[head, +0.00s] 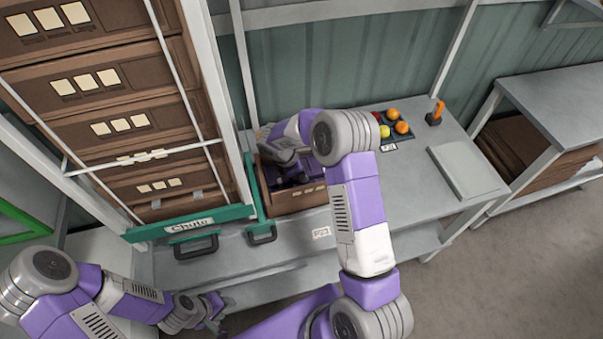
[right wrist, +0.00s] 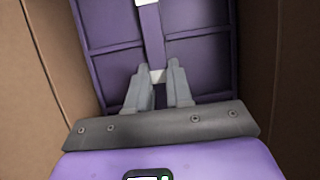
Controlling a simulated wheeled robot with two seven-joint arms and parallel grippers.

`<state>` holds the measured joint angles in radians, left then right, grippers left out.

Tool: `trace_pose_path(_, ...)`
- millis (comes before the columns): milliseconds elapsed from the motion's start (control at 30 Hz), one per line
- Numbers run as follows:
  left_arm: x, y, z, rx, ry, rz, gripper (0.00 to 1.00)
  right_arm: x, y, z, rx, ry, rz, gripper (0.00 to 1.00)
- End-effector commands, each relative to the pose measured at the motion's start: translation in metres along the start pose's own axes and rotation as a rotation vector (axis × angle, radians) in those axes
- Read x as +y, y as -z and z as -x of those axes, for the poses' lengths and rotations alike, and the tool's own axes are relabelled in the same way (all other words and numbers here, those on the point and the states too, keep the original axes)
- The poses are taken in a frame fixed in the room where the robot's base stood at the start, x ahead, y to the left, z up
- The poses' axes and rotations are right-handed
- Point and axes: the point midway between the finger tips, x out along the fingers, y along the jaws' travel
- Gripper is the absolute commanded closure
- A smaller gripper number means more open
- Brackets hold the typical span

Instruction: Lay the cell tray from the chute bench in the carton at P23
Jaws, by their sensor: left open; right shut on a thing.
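A brown open carton (head: 303,202) stands on the bench behind the P23 label (head: 321,233). The purple cell tray (right wrist: 200,55) fills most of the right wrist view, between the brown carton walls. My right gripper (right wrist: 164,84) is shut on the tray's middle rib, by a pale tab. In the head view my right arm hides much of the carton's inside, and the tray shows only as dark purple there. Whether the tray touches the carton floor cannot be told. My left gripper (head: 220,314) is open and empty, low at the left by the bench's front edge.
A stack of brown cartons stands in the chute (head: 188,226) left of the open carton. The front of the bench (head: 268,262) is clear.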

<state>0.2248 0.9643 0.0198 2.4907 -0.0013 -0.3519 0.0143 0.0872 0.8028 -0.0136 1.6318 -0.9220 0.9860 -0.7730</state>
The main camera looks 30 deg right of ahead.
Motion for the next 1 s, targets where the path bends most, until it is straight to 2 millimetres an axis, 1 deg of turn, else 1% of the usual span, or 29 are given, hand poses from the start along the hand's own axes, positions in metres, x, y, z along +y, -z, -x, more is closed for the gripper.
trace_pose_path(867, -0.003, 0.0, -0.008, 0.0, 0.0, 0.0, 0.57, 0.0, 0.005, -0.012, 0.0, 0.0, 0.0, 1.0)
trace_pose_path(900, -0.003, 0.0, -0.008, 0.0, 0.0, 0.0, 0.57, 0.0, 0.005, -0.012, 0.0, 0.0, 0.0, 0.74)
trace_pose_path(967, -0.003, 0.0, -0.008, 0.0, 0.0, 0.0, 0.57, 0.0, 0.005, -0.012, 0.0, 0.0, 0.0, 0.65)
trace_pose_path(1000, -0.003, 0.0, -0.008, 0.0, 0.0, 0.0, 0.57, 0.0, 0.005, -0.012, 0.0, 0.0, 0.0, 0.58)
